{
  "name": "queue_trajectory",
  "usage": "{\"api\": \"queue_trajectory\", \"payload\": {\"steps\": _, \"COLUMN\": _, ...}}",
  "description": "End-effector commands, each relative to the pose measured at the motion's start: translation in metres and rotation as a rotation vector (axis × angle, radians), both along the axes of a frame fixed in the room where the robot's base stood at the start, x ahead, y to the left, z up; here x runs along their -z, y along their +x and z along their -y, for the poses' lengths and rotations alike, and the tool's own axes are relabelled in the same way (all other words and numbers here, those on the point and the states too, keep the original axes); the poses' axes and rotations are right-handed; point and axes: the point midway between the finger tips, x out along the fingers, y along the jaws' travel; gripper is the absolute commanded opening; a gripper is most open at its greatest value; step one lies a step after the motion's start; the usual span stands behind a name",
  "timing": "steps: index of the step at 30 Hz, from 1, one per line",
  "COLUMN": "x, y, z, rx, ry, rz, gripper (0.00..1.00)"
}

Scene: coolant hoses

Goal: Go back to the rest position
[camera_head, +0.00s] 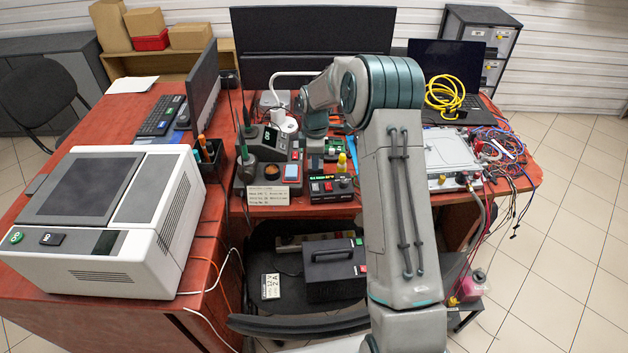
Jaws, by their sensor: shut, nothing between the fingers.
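My arm rises through the middle of the view, bends at its elbow high up and reaches left over the bench. My gripper (315,158) points down from the wrist above the electronics on the bench, small and partly lost against them. It looks shut and holds nothing that I can see. A silver flat unit (450,155) with fittings on its front edge sits on the bench right of my arm. A grey hose (480,215) hangs from its front right corner. A bottle with pink liquid (474,286) stands low, below that corner. My arm hides part of the bench.
A soldering station (268,160) and small instruments stand close around my gripper. A black monitor (312,38) stands behind it. A coiled yellow cable (446,95) lies on a laptop, with tangled wires (505,150) nearby. A white machine (105,220) fills the left desk. Floor is clear at right.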

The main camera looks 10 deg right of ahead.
Motion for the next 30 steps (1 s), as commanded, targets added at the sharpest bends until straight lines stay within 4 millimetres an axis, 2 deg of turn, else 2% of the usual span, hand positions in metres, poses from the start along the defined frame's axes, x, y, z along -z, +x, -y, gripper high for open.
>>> {"api": "queue_trajectory", "payload": {"steps": 8, "x": -0.005, "y": -0.002, "z": 0.000, "rx": 0.009, "ry": -0.002, "rz": 0.004, "gripper": 0.00}}
{"api": "queue_trajectory", "payload": {"steps": 11, "x": -0.020, "y": -0.009, "z": -0.001, "rx": 0.045, "ry": -0.007, "rz": 0.014, "gripper": 0.00}}
{"api": "queue_trajectory", "payload": {"steps": 14, "x": -0.045, "y": -0.023, "z": -0.002, "rx": 0.112, "ry": -0.015, "rz": 0.031, "gripper": 0.00}}
{"api": "queue_trajectory", "payload": {"steps": 21, "x": -0.107, "y": -0.074, "z": -0.002, "rx": 0.328, "ry": -0.027, "rz": 0.078, "gripper": 0.00}}
{"api": "queue_trajectory", "payload": {"steps": 30, "x": -0.164, "y": -0.150, "z": -0.001, "rx": 0.612, "ry": -0.012, "rz": 0.139, "gripper": 0.00}}
